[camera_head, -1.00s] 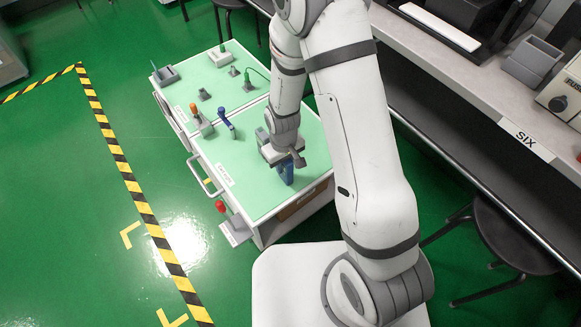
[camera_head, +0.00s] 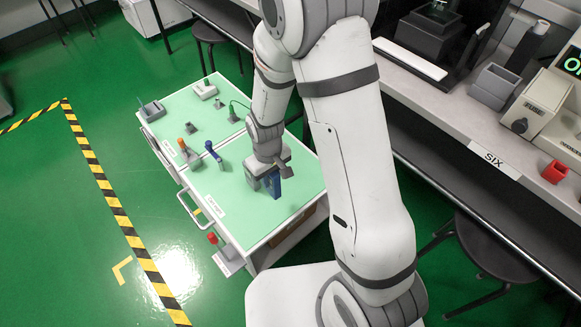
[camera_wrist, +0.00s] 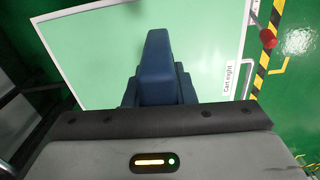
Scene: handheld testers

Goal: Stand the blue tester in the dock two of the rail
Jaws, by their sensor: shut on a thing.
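My gripper (camera_head: 268,176) is shut on the blue tester (camera_head: 274,186) over the near part of the cart's green top. The tester hangs below the gripper, roughly upright; I cannot tell whether it touches the top. In the wrist view the blue tester (camera_wrist: 156,68) reaches out beyond the dark gripper edge, with the green top behind it. The fingertips are mostly hidden. I cannot make out a rail with a numbered dock two in these views.
The cart (camera_head: 245,205) also carries a blue-handled tool (camera_head: 211,150), an orange-handled tool (camera_head: 183,146) and small grey holders. A red-knobbed part (camera_head: 213,239) is at its near side. At right, a bench labelled SIX (camera_head: 495,160) holds grey bins (camera_head: 496,84) and a red box (camera_head: 555,172).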

